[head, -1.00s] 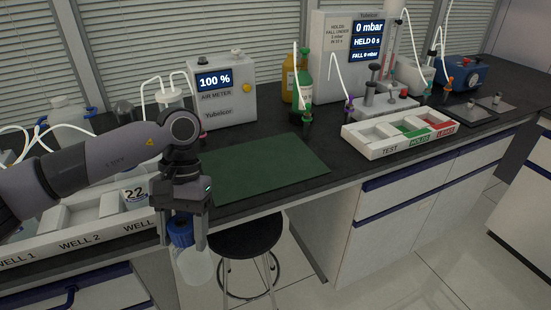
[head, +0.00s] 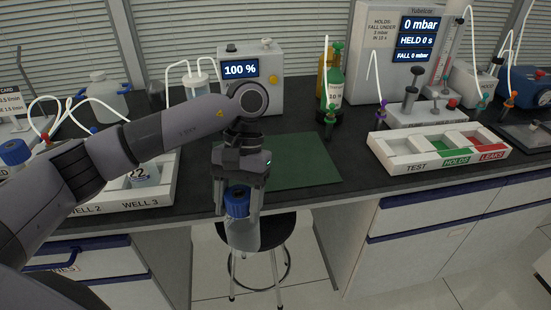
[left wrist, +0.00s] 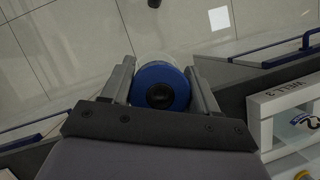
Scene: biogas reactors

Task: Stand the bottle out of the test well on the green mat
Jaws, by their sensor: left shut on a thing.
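My left gripper (head: 239,199) is shut on a clear bottle (head: 243,235) with a blue cap. It holds the bottle upright by the cap, in front of the bench's front edge and over the stool. In the left wrist view the blue cap (left wrist: 160,87) sits between the two fingers (left wrist: 160,92). The green mat (head: 300,162) lies flat and empty on the dark bench top behind the gripper, partly hidden by my arm. The white tray with the TEST well (head: 410,157) stands to the right of the mat, and its TEST compartment looks empty. My right gripper is not in view.
An air meter (head: 262,85) stands behind the mat, with a green bottle (head: 334,95) at its right. A well tray (head: 150,195) with a bottle marked 22 is at the left. A black stool (head: 262,232) stands below the bench edge.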

